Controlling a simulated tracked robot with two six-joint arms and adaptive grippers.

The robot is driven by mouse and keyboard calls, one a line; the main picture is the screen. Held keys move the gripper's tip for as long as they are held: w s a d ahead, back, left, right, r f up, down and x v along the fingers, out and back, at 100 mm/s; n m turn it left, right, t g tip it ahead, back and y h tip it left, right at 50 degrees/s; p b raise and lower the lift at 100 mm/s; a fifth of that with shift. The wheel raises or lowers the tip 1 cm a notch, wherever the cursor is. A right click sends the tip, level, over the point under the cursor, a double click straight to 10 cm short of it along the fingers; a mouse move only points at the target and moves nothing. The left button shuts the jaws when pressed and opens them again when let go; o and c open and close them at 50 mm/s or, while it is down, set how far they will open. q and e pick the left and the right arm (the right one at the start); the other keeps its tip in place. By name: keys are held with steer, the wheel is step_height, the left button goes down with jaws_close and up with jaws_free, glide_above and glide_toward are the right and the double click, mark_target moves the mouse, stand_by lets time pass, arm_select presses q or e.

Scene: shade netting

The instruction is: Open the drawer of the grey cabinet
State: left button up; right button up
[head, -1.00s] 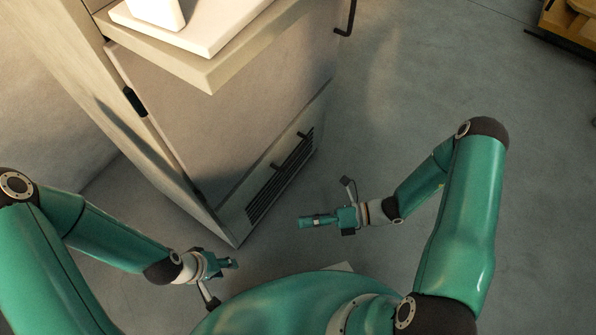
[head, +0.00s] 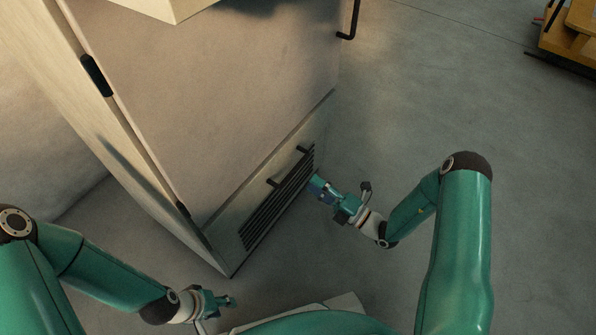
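The grey cabinet (head: 205,95) stands at the upper left, with a large plain front panel. Low on its front is a strip with a dark slatted grille (head: 278,200). Two short dark pieces stick out at the grille's upper edge; I cannot tell whether they belong to a drawer handle. My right gripper (head: 316,184) is close to the grille's right end, pointing at it; contact cannot be made out. My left gripper (head: 232,300) is low, in front of the cabinet's bottom corner, apart from it. Both grippers are too small to tell whether their fingers are open.
A pale slab (head: 165,8) juts out above the front panel. A dark hinge-like fitting (head: 97,75) is on the cabinet's left edge. A black bent rod (head: 352,20) sticks out at upper right. A yellow-orange cart (head: 570,30) stands far right. The floor between is clear.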

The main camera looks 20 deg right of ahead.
mark_target(294, 169)
steer(key=b+x, duration=0.1)
steer(key=x, duration=0.6)
steer(key=shift+w+a, duration=0.25)
steer(key=shift+w, duration=0.05)
jaws_close()
